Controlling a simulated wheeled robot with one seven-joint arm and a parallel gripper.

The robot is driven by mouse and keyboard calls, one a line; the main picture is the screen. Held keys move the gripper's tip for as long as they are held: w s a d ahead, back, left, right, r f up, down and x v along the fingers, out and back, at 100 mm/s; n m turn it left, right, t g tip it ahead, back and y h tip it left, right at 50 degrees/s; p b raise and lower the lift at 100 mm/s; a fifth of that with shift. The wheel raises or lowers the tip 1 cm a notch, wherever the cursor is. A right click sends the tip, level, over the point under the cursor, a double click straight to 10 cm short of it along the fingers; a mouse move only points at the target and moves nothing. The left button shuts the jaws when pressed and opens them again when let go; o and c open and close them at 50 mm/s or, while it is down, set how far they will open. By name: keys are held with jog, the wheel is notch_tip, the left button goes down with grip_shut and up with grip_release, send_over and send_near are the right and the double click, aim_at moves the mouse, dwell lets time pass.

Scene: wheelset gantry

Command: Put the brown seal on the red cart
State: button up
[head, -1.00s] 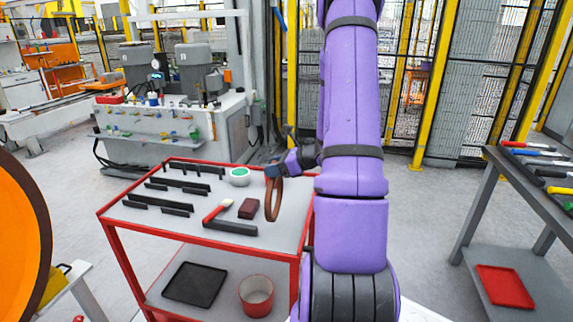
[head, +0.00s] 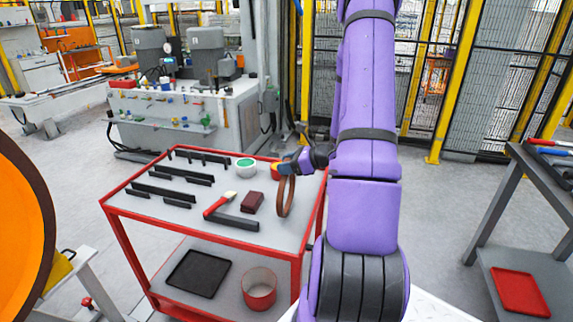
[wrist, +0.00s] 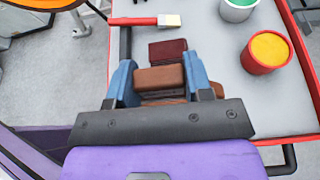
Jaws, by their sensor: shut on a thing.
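The brown seal (head: 286,196) is a ring that hangs upright from my gripper (head: 283,168), over the right part of the red cart's top. In the wrist view my gripper (wrist: 165,85) has its blue fingers shut on the brown seal (wrist: 158,79). The red cart (head: 135,210) has a grey top with a red frame and a lower shelf. I cannot tell whether the seal's lower edge touches the cart top.
On the cart top are a dark red block (head: 252,202), a red-handled brush (head: 217,206), a white tin with green (head: 245,167), a red tin with yellow (wrist: 268,52) and several black bars. A tray (head: 199,273) and a red tin (head: 259,289) stand below. A grey table (head: 540,180) is at right.

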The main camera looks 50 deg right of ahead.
jog(key=shift+f, duration=0.15)
jog(key=o, duration=1)
